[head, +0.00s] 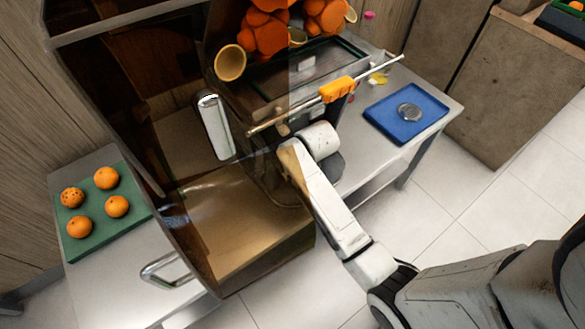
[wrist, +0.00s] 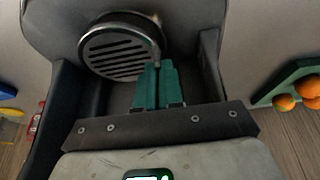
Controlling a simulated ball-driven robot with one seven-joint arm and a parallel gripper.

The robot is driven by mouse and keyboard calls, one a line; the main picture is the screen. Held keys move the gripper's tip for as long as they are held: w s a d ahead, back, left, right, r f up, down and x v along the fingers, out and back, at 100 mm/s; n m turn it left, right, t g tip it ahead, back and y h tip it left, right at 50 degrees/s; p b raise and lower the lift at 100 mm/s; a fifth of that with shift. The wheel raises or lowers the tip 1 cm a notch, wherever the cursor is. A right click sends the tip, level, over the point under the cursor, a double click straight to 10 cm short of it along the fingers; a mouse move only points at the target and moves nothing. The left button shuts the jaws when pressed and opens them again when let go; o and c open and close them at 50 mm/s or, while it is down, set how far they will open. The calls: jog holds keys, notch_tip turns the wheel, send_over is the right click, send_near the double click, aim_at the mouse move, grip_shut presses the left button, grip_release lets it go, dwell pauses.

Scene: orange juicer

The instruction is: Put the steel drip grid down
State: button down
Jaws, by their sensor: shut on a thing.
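The steel drip grid (wrist: 122,50) is a round, slotted metal disc with a raised rim, at upper left of centre in the wrist view. My gripper (wrist: 158,66) has its teal fingers shut on the grid's near right edge. The grid is over a dark recess between side walls; I cannot tell whether it rests on anything.
A blue tray (head: 380,125) with a round metal piece (head: 410,112) lies on the right steel table. A green board (head: 85,243) with several oranges is at left. An orange-gripped rod (head: 336,89) crosses above the arm. The tinted door (head: 130,110) stands close by.

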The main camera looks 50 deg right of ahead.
jog(key=shift+w+d, duration=0.2)
jog(key=shift+w, duration=0.5)
jog(key=shift+f, duration=1.75)
jog(key=shift+f, duration=0.1)
jog(key=c, duration=1.3)
grip_release()
